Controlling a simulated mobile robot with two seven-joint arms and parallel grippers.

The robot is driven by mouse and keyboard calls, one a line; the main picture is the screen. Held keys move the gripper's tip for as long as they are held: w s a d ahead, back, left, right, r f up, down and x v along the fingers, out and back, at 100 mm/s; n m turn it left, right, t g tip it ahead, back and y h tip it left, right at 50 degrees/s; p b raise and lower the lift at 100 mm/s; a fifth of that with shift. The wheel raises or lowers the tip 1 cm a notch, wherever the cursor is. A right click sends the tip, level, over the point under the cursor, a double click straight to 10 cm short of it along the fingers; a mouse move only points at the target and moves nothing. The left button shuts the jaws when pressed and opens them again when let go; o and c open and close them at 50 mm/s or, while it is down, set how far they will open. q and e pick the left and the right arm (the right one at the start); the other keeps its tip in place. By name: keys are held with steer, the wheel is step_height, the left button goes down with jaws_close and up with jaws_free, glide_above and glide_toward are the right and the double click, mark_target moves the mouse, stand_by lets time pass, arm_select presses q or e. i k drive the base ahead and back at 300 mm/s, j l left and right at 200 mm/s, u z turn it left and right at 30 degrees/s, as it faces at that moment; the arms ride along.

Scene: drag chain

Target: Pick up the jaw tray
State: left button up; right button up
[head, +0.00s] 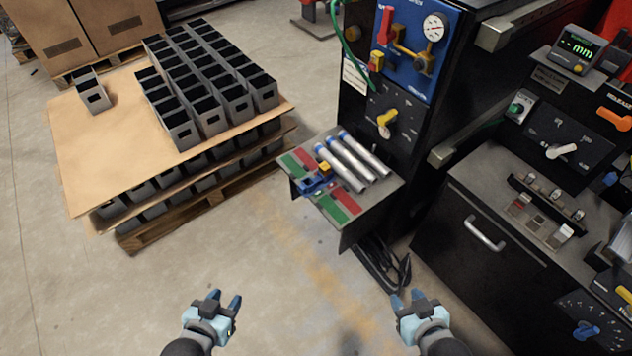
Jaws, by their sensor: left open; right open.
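No thing in the head view is plainly marked as the jaw tray, and I cannot tell for sure which one it is. Small grey open-topped bins (210,113) stand in rows on a pallet stack at the left, and a single grey bin (95,98) stands apart on the cardboard. My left gripper (225,297) is open and empty at the bottom, above the floor. My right gripper (408,297) is open and empty to its right, also above the floor. Both are well apart from the bins and the machine.
A side shelf (368,213) holds several metal cylinders (340,167), red and green pads and a blue clamp-like part (316,184). A black machine with a blue gauge panel (410,50) stands behind it. A black cabinet (480,235) fills the right. The floor (250,250) between pallet and shelf is clear.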

mark_target(317, 180)
steer(key=i+j+z, duration=0.15)
steer(key=z, duration=0.7)
steer(key=i+j+z, duration=0.1)
steer(key=j+z, duration=0.6)
steer(key=j, duration=0.25)
steer(key=i+j+z, duration=0.1)
steer(key=j, duration=0.95)
steer(key=j+z, duration=0.1)
steer(key=j, duration=0.95)
